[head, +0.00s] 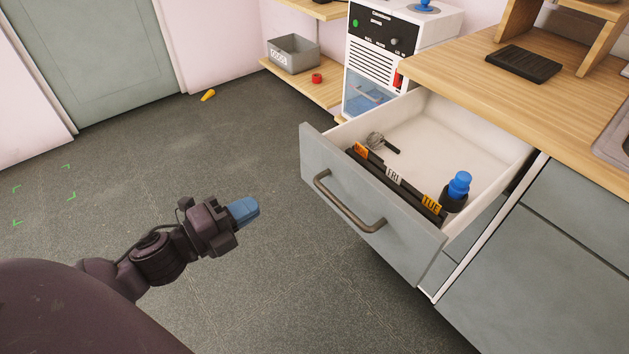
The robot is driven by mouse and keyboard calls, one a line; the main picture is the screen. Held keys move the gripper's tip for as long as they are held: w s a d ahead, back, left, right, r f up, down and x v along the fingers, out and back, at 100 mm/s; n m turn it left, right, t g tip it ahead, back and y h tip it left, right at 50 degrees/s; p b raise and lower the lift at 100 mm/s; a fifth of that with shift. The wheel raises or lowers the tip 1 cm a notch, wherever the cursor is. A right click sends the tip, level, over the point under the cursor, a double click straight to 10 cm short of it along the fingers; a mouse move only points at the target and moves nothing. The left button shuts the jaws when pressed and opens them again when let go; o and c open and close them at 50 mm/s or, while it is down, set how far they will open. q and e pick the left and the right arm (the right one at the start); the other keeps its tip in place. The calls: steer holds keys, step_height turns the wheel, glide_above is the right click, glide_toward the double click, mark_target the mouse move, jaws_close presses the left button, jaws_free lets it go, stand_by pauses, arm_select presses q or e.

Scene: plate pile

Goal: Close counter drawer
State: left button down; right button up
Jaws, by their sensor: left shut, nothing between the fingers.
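The counter drawer (318,160) stands pulled out from under the wooden counter, with its grey front facing left. A curved metal handle (345,208) is on that front. Inside are a dark organizer with day labels (393,176), a blue-capped bottle (459,185) and a small metal tool (376,140). My left gripper (246,211) is shut, with blue fingertips together and nothing between them. It is left of the drawer front, apart from the handle. My right gripper is not in view.
The wooden counter (450,65) holds a black pad (523,63). A white machine (376,62) stands behind the drawer. A low shelf with a grey bin (293,54) is at the back. A yellow object (208,95) lies on the floor. Floor left of the drawer is clear.

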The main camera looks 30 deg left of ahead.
arm_select(q)
steer(key=b, duration=0.2)
glide_toward(316, 172)
steer(key=x, duration=0.5)
steer(key=shift+w+f, duration=0.1)
steer(key=shift+w, duration=0.15)
steer(key=shift+x, duration=1.1)
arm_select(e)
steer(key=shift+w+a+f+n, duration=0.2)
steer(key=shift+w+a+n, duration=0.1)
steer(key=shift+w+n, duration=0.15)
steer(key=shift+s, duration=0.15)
